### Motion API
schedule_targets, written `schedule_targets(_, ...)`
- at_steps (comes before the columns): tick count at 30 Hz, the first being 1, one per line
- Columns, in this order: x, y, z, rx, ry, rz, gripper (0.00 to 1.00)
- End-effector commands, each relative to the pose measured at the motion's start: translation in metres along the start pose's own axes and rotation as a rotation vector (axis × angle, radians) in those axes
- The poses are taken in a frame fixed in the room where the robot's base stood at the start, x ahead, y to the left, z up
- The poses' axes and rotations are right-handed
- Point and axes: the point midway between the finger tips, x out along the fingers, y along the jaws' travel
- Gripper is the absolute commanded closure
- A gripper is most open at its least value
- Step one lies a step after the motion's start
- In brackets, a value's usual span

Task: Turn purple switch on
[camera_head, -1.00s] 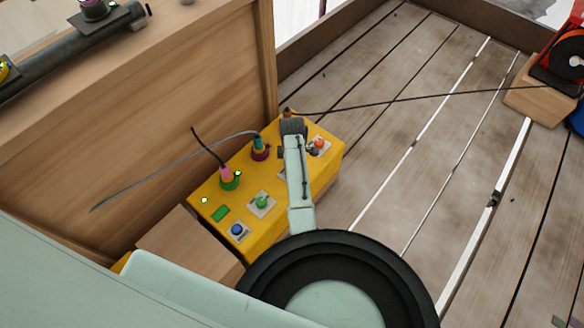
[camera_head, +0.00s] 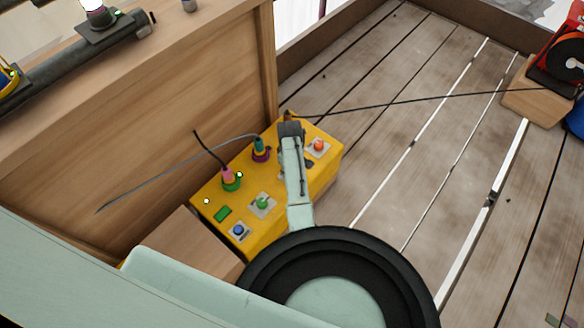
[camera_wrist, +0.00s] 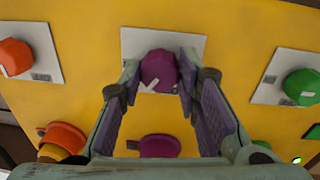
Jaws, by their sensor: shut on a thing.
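The purple switch (camera_wrist: 157,72) is a faceted knob on a white plate (camera_wrist: 190,42), between the red-orange knob (camera_wrist: 14,57) and the green knob (camera_wrist: 301,87) in the wrist view. Its white mark points down and to the left. My gripper (camera_wrist: 160,66) is shut on the purple switch, one finger pad on each side. In the head view my gripper and arm hide the purple switch on the yellow box (camera_head: 262,236).
Several cable sockets line the yellow box's back side, including a purple one (camera_wrist: 158,146) and a green one (camera_head: 231,184). A blue button (camera_head: 239,230) is at its near end. A wooden wall (camera_head: 150,120) stands behind. A black cable crosses open plank floor (camera_head: 410,150).

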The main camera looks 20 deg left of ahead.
Motion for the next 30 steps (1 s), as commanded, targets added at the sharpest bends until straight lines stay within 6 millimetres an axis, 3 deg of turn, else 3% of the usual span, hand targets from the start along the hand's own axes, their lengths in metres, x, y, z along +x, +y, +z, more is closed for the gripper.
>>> schedule_targets(18,-0.0004,-0.0008,-0.0009,0.582,-0.029,-0.002,0.98)
schedule_targets(30,-0.0001,0.0003,-0.0011,0.877,-0.042,-0.001,0.98)
